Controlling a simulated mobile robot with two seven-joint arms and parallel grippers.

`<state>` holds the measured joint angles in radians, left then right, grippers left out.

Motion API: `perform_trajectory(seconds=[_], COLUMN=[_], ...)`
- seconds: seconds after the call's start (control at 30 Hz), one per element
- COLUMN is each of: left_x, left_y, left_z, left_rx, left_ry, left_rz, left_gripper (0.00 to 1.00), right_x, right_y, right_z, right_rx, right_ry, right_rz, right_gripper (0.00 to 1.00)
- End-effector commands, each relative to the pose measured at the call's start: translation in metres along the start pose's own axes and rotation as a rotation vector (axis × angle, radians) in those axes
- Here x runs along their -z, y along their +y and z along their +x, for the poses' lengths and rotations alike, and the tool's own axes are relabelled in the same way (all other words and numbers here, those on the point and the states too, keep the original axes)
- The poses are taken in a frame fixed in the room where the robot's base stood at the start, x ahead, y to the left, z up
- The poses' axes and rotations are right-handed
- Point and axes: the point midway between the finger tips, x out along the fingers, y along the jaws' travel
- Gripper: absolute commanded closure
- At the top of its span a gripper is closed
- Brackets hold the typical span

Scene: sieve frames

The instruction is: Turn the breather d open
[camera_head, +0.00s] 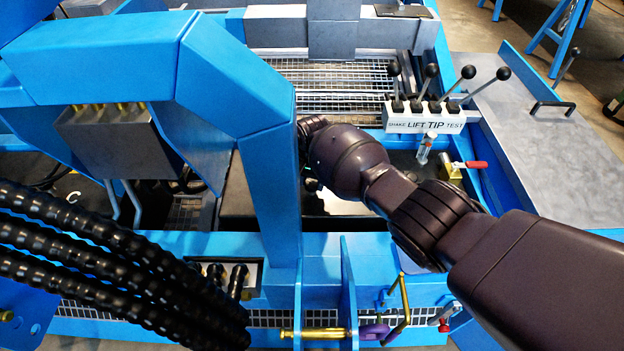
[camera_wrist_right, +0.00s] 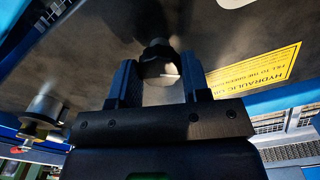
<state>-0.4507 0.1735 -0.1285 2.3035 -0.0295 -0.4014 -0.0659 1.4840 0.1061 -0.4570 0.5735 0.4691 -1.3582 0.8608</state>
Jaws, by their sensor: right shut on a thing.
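My right gripper (camera_wrist_right: 160,76) shows in the right wrist view, with one finger on each side of the breather (camera_wrist_right: 161,62). The breather is a dark, round fitting with a pale, shiny face, and it stands against a dark tank surface (camera_wrist_right: 90,50). The fingers are closed on it, and they partly cover its sides. In the head view my right arm comes in from the right, and its wrist end (camera_head: 312,130) reaches the blue post. The fingers and the breather are hidden there. I cannot tell how far the breather is turned. My left gripper is not in view.
A blue post (camera_head: 268,180) stands close left of my right wrist. A lever box (camera_head: 424,117) with several black-knobbed levers is behind my arm. A red-handled yellow valve (camera_head: 452,169) is close to my forearm. Thick black hoses (camera_head: 100,250) cross the lower left.

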Motion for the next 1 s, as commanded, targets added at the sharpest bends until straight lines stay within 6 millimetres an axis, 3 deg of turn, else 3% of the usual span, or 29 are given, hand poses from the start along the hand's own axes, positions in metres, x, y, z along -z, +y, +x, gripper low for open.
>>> perform_trajectory(seconds=[1.0], left_x=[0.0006], left_y=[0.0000], left_z=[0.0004], left_rx=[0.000], left_ry=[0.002], left_rz=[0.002], left_gripper=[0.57], right_x=[-0.0018], right_y=[0.0002], right_z=[0.0025], right_rx=[0.001], right_ry=[-0.005], right_rz=[-0.966], right_gripper=[0.81])
